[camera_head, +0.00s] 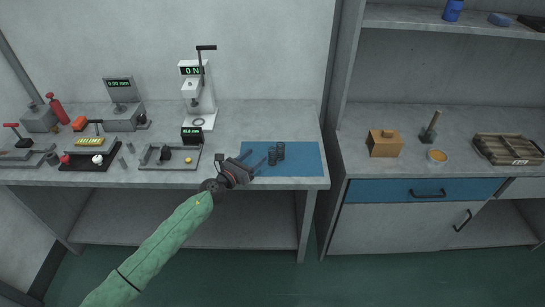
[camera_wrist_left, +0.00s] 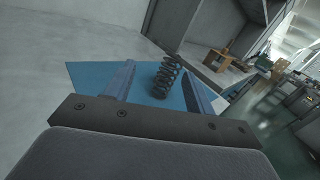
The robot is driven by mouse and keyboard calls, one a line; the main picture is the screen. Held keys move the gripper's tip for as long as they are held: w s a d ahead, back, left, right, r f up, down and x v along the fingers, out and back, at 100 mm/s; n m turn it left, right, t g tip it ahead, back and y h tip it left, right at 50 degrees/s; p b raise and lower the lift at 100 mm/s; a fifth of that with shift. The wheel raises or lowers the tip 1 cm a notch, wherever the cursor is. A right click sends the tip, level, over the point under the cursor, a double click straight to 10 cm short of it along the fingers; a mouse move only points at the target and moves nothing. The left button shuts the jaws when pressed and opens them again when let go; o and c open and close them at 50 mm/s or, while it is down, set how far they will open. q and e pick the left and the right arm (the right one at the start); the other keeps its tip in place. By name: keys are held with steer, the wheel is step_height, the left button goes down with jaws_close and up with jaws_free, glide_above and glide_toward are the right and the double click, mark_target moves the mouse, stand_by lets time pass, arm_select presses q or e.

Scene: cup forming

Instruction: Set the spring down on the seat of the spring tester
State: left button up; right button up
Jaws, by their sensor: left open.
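A dark coil spring (camera_head: 272,156) stands on the blue mat, with what looks like a second spring (camera_head: 281,151) close beside it. In the left wrist view the dark coils (camera_wrist_left: 164,80) overlap, so I cannot tell them apart there. My left gripper (camera_head: 258,158) is open and empty at the mat's left part, its fingers pointing at the springs. In the left wrist view the coils show between the fingers (camera_wrist_left: 158,84), ahead of them. The spring tester (camera_head: 190,88) stands at the back, reading 0 N. Its seat (camera_head: 197,122) is bare, with a ring mark. My right gripper is out of view.
The blue mat (camera_head: 308,160) lies at the bench's right end. Other gauges and a black tray (camera_head: 75,166) fill the left side. A wooden box (camera_head: 384,143) sits on the right cabinet.

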mark_target(269, 153)
arm_select(q)
steer(key=m, duration=0.1)
steer(key=s+d+m+g+h, duration=0.1)
steer(key=shift+f+m, duration=0.3)
steer(key=shift+f, duration=0.1)
steer(key=shift+w+d, duration=0.15)
steer(key=shift+d, duration=0.15)
steer(key=shift+p+x, duration=0.4)
steer(key=shift+x, duration=0.6)
steer(key=p+x, duration=0.1)
steer(key=x, duration=0.3)
steer(key=shift+d+r+p, duration=0.15)
steer(key=shift+p, duration=0.25)
steer(key=shift+w+d, duration=0.3)
steer(key=shift+d, duration=0.1)
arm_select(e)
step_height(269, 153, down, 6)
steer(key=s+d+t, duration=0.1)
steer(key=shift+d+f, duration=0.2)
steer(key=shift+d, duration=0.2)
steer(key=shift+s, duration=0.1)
arm_select(q)
steer(key=c, duration=1.1)
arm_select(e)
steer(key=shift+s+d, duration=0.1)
